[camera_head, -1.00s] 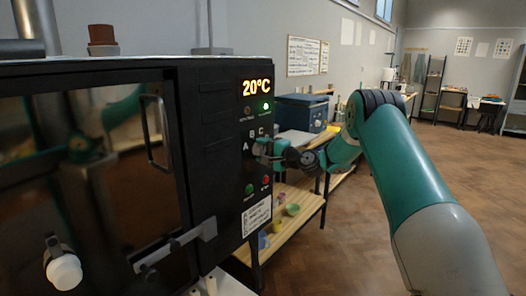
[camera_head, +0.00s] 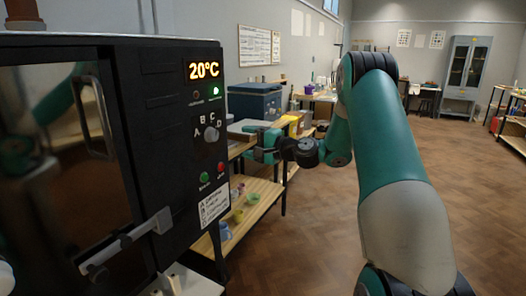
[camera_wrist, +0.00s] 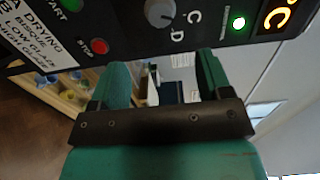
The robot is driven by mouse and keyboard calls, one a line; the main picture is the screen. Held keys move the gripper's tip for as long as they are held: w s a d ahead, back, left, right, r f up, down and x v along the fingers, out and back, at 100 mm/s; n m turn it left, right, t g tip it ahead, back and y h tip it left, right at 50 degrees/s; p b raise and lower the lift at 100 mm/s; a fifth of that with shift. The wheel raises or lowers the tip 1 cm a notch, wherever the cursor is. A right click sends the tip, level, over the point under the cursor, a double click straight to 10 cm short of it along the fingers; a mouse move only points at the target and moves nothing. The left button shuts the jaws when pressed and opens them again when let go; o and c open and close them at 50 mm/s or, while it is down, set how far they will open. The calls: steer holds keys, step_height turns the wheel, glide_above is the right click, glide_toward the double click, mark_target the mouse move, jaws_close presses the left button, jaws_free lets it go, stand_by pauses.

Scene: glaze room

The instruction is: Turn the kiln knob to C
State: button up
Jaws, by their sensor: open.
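The kiln (camera_head: 165,105) is a black cabinet on the left with a lit 20°C display. Its grey round knob (camera_head: 211,134) sits among the letters A, B, C and D on the front panel. The knob also shows at the top of the wrist view (camera_wrist: 160,12), with C and D beside it. I cannot tell for sure which letter its mark points at. My gripper (camera_head: 258,146) is open and empty, to the right of the knob and clear of it. In the wrist view its two green fingers (camera_wrist: 163,75) stand apart, below the panel, with nothing between them.
A green button (camera_head: 205,177) and a red button (camera_head: 221,168) sit below the knob. A door latch bar (camera_head: 125,240) sticks out of the kiln front. A wooden shelf (camera_head: 258,205) with small pots stands behind my gripper. The floor on the right is open.

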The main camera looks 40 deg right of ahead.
steer(key=shift+b+v, duration=0.35)
steer(key=shift+v, duration=2.05)
steer(key=s+a+r+n+g+y+p, duration=0.1)
steer(key=s+a+n+g+y, duration=0.3)
steer(key=a, duration=0.9)
steer(key=s+a+r+n+g+p, duration=0.15)
steer(key=a+n+g, duration=0.5)
steer(key=a, duration=0.65)
steer(key=s+a+n+g+h, duration=0.2)
steer(key=s+a+n+g, duration=0.3)
steer(key=s+a, duration=0.4)
steer(key=s+n+g+h+p, duration=0.1)
steer(key=s+n+h, duration=0.3)
steer(key=s, duration=1.1)
steer(key=shift+s+n, duration=0.35)
steer(key=shift+n, duration=0.4)
steer(key=shift+f+g, duration=0.1)
steer(key=shift+g, duration=0.15)
steer(key=shift+c, duration=0.5)
